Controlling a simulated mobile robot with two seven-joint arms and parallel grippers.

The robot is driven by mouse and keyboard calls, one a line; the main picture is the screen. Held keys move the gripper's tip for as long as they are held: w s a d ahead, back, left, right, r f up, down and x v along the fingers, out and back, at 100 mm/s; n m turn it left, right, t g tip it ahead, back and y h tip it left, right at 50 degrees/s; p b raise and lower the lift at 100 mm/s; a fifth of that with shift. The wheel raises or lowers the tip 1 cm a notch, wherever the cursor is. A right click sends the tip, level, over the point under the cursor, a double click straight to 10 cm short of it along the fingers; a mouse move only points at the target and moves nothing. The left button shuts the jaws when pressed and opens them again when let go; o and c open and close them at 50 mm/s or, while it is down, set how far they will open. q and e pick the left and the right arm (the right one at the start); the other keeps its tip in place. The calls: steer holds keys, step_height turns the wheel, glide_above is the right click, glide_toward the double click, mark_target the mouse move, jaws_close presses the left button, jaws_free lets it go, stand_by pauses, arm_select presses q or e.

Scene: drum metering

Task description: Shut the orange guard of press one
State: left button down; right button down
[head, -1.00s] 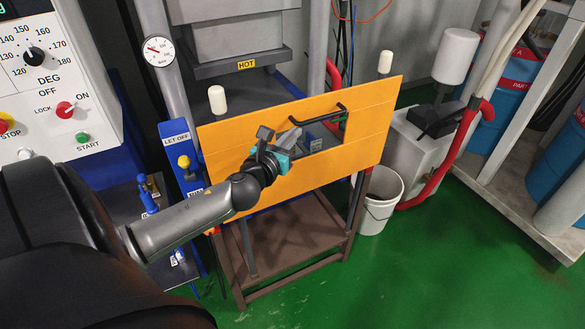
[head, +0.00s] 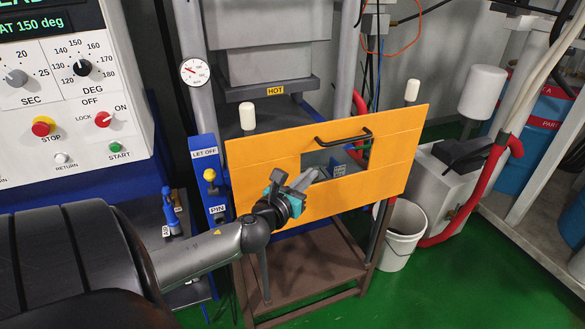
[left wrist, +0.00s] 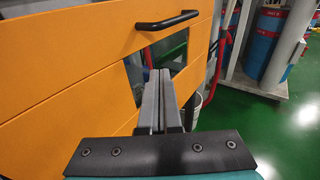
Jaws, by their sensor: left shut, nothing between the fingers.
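The orange guard (head: 270,165) is a wide panel with a black bar handle (head: 343,138) and a window below the handle. It stands low in front of the press, its top edge below the HOT plate (head: 262,91), and the opening above it shows dark. My left gripper (head: 308,180) is shut and empty, in front of the window's lower left part and below the handle. In the left wrist view the shut fingers (left wrist: 163,84) point at the window, with the handle (left wrist: 167,20) above and apart from them. My right gripper is not in view.
A control cabinet (head: 60,150) stands at left, with a blue LET OFF post (head: 206,165) beside the guard. A white bucket (head: 400,240) and red hose (head: 470,215) are at right. A brown stand (head: 300,270) is below. Green floor is open at lower right.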

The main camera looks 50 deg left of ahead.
arm_select(q)
steer(key=v, duration=0.7)
steer(key=shift+f, duration=0.1)
steer(key=s+f+n+g+b, duration=0.25)
steer(key=s+f+n, duration=0.2)
steer(key=f, duration=0.85)
steer(key=s+f+n+g+b, duration=0.2)
steer(key=s+f+n+g, duration=0.3)
steer(key=f, duration=0.8)
steer(key=s+f+n+g+b, duration=0.1)
steer(key=s+f+n+b, duration=0.15)
steer(key=f+n, duration=0.75)
steer(key=s+d+f+n+g+h+b, duration=0.2)
steer(key=s+d+f+n, duration=0.3)
steer(key=s+d+f, duration=0.4)
steer(key=s+d+f+n+g+h+b, duration=0.2)
steer(key=s+d+f+n+g, duration=0.3)
steer(key=s+d+f, duration=0.4)
steer(key=s+f+n, duration=0.1)
steer(key=s+f, duration=0.3)
steer(key=f, duration=0.2)
steer(key=shift+d+f, duration=0.15)
steer(key=shift+d, duration=0.25)
